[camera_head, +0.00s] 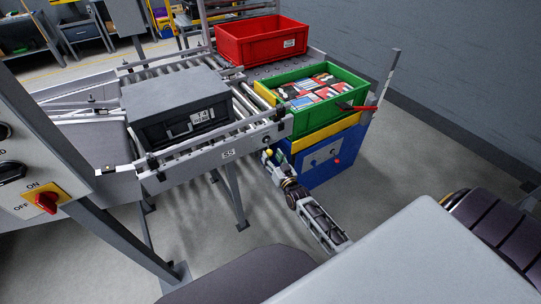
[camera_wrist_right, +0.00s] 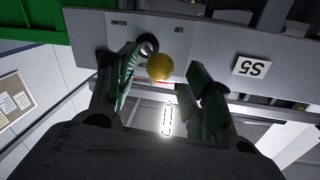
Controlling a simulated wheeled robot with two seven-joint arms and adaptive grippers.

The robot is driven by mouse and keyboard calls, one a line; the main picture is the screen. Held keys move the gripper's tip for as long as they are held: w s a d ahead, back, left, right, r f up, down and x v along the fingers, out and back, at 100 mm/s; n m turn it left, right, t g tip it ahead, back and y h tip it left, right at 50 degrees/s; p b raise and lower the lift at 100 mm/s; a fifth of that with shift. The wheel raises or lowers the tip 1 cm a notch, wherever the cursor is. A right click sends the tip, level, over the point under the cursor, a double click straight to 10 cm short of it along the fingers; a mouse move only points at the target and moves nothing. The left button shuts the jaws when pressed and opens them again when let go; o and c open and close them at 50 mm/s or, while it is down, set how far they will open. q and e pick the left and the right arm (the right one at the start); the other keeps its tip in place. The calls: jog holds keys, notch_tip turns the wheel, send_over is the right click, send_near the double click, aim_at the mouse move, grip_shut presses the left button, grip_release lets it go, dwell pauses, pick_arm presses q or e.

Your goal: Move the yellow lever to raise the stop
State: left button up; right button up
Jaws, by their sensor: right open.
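The yellow lever's round knob (camera_wrist_right: 160,67) shows in the right wrist view, in front of a grey plate with upside-down UP and DOWN lettering. A dark round pivot (camera_wrist_right: 147,45) sits close by it. My right gripper (camera_wrist_right: 165,74) is open, with one finger on each side of the knob; no finger clearly touches it. In the head view my right gripper (camera_head: 270,157) is at the conveyor's front side rail, below the green crate. The knob is small and hard to separate from the gripper there. I cannot make out the stop. My left gripper is not in view.
A dark grey case (camera_head: 176,104) lies on the roller conveyor (camera_head: 244,110). A green crate (camera_head: 297,116) of boxes stands on a blue and yellow stand (camera_head: 324,158), with a red crate (camera_head: 262,45) behind. A switch post (camera_head: 75,206) stands left. Floor before the stand is clear.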

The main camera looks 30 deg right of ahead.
jog(key=s, duration=0.8)
jog(key=shift+s+a, duration=0.25)
jog(key=shift+a, duration=0.1)
jog(key=shift+f, duration=0.1)
dwell(0.5)
